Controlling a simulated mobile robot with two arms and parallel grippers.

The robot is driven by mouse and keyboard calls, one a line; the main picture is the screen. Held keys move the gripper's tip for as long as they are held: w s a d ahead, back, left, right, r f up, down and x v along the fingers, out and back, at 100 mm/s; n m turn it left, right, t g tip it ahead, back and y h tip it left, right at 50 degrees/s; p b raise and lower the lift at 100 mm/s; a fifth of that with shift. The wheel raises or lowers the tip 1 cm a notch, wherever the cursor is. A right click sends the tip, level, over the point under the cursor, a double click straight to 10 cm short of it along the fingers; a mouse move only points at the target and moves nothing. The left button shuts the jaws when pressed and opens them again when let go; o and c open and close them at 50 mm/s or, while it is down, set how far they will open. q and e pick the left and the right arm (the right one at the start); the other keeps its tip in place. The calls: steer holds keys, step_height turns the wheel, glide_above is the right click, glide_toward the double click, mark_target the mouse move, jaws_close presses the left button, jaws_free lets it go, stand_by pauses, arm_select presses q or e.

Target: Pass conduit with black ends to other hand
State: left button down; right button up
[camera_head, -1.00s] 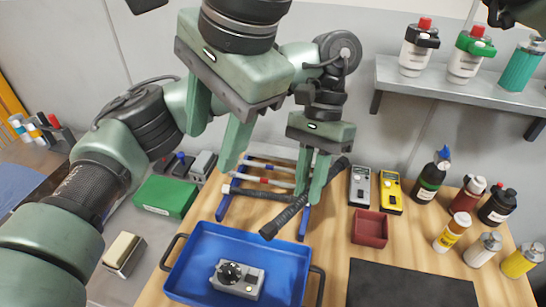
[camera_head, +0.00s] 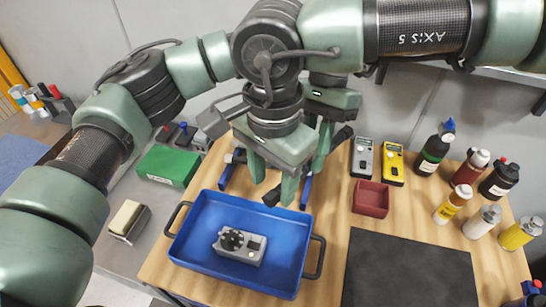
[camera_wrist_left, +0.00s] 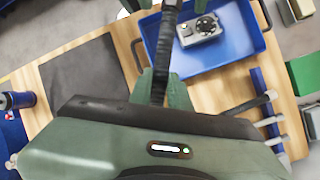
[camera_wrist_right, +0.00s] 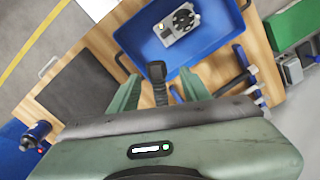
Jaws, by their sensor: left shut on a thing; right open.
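The black ribbed conduit with black ends is held by my left gripper (camera_head: 321,150), the farther one at right, which is shut on it. One black end (camera_head: 343,134) sticks out behind that gripper, and the near end (camera_head: 271,197) shows below my right gripper (camera_head: 274,180). In the left wrist view the conduit (camera_wrist_left: 168,30) runs up between the fingers. My right gripper is open; in the right wrist view its fingers stand apart on either side of the conduit (camera_wrist_right: 159,90), with a gap visible on both sides. The conduit's middle is hidden in the head view.
A blue tray (camera_head: 200,262) with a grey device (camera_head: 240,247) lies below the grippers. A rack with blue supports (camera_head: 306,190) is mostly hidden behind them. A red bin (camera_head: 371,198), two meters, several bottles and a dark mat (camera_head: 408,270) are at right.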

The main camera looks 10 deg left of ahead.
steer(key=shift+f, duration=0.9)
steer(key=shift+c, duration=0.4)
jaws_close()
arm_select(q)
steer(key=c, duration=1.2)
jaws_free()
steer(key=shift+c, duration=0.2)
